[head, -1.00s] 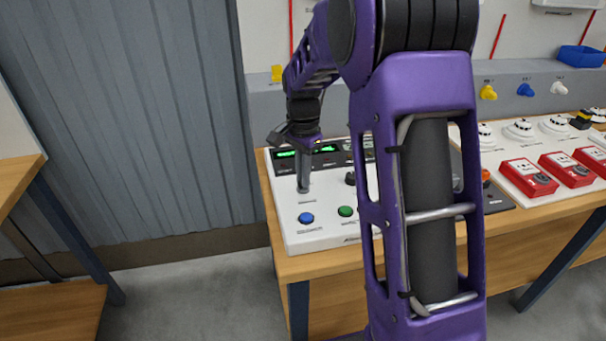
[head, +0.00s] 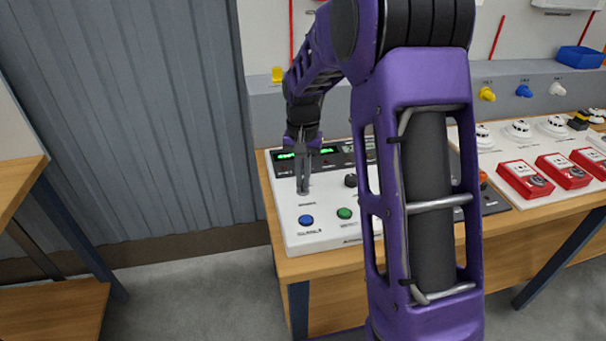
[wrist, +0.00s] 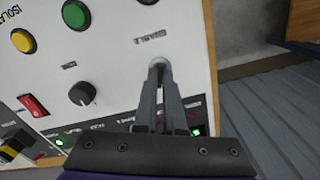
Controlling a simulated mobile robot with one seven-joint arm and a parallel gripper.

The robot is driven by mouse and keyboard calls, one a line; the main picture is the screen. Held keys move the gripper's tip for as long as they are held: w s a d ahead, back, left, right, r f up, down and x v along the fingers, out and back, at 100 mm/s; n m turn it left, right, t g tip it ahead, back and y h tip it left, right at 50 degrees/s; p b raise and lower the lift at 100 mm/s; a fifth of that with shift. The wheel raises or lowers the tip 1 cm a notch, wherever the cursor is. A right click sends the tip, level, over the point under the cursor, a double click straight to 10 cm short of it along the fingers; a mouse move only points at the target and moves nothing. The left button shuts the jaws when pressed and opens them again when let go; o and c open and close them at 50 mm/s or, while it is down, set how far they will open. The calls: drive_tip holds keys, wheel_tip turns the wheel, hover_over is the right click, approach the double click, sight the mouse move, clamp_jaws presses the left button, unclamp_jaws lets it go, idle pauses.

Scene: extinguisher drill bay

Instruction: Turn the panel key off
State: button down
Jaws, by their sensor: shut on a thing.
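The white control panel (head: 330,237) lies on a wooden table in the head view and fills much of the wrist view (wrist: 110,60). My gripper (head: 303,190) points down at the panel's left part, behind the blue button. In the wrist view my gripper (wrist: 159,72) has its two grey fingers close together over a round, pale key switch (wrist: 158,60). The fingers are shut on the key there. The key itself is almost wholly hidden between them, so its angle cannot be read.
A blue button (head: 306,220), a green button (head: 344,213) and a black knob (wrist: 82,93) are near the gripper. A red rocker switch (wrist: 33,105) and a yellow button (wrist: 23,40) are farther off. Red call points (head: 525,179) stand at right. Floor left of the table is clear.

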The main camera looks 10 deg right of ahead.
drive_tip(key=shift+n+p, duration=0.4)
drive_tip(key=shift+n, duration=1.8)
drive_tip(key=c, duration=1)
unclamp_jaws()
wheel_tip(320, 180, up, 18)
drive_tip(key=p, duration=0.1)
drive_tip(key=shift+f, duration=0.25)
